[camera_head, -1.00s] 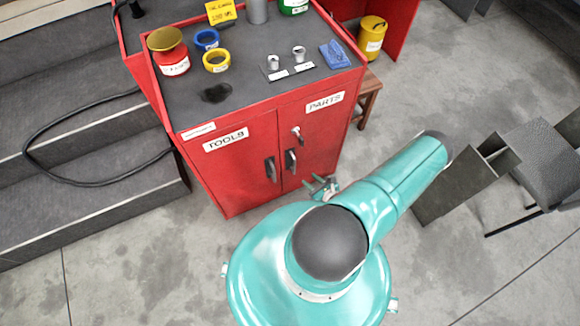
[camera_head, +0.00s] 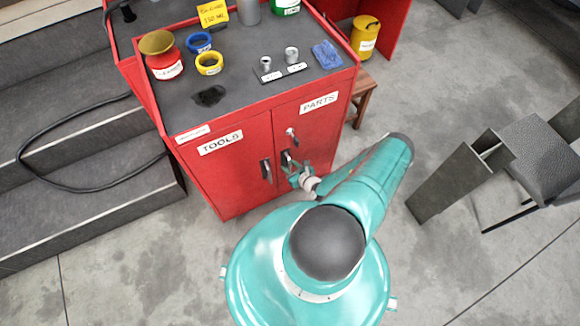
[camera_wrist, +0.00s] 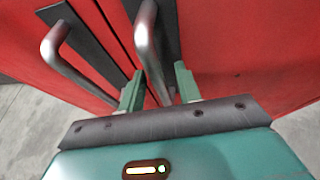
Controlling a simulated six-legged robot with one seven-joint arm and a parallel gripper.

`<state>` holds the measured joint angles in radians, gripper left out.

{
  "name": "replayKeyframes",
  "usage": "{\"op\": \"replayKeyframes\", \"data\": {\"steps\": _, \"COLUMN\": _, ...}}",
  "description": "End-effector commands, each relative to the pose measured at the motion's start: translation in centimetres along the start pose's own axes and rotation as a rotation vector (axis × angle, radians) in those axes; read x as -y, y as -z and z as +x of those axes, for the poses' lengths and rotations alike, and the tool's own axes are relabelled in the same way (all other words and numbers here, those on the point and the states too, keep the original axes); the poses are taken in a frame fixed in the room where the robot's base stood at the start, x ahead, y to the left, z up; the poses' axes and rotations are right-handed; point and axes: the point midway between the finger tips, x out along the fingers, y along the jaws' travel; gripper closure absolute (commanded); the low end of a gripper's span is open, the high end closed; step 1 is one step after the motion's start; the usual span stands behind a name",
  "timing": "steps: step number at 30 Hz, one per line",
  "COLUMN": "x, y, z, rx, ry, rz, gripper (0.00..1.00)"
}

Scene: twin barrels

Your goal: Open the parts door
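The red cabinet's right door (camera_head: 322,135), labelled PARTS, looks shut, level with the left door (camera_head: 228,175), labelled TOOLS. Its metal handle (camera_head: 285,157) is partly hidden by my gripper (camera_head: 297,177), which is at the door front. In the wrist view, my gripper (camera_wrist: 158,85) is open, with one green finger on each side of the parts door handle (camera_wrist: 147,42). The handle's lower end lies between the fingers; I cannot tell whether they touch it. The tools door handle (camera_wrist: 58,48) is to the left, outside the fingers.
A key or lock (camera_head: 291,134) sits above the parts handle. Bottles, tape rolls and fittings stand on the cabinet top (camera_head: 235,100). A wooden stool (camera_head: 363,95) is right of the cabinet, dark metal beams (camera_head: 452,180) and a chair farther right. Steps (camera_head: 90,190) are left.

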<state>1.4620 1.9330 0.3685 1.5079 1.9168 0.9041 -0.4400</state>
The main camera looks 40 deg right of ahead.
Motion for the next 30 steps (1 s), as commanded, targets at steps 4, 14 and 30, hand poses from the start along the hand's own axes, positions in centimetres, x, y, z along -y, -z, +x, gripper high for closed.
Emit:
{"op": "replayKeyframes", "data": {"steps": 4, "x": 0.0, "y": 0.0, "z": 0.0, "rx": 0.0, "ry": 0.0, "rz": 0.0, "gripper": 0.8}}
{"op": "replayKeyframes", "data": {"steps": 14, "x": 0.0, "y": 0.0, "z": -0.1, "rx": 0.0, "ry": 0.0, "rz": -0.001, "gripper": 1.0}}
{"op": "replayKeyframes", "data": {"steps": 30, "x": 0.4, "y": 1.4, "z": -3.3, "rx": -0.002, "ry": -0.113, "rz": -0.049, "gripper": 1.0}}
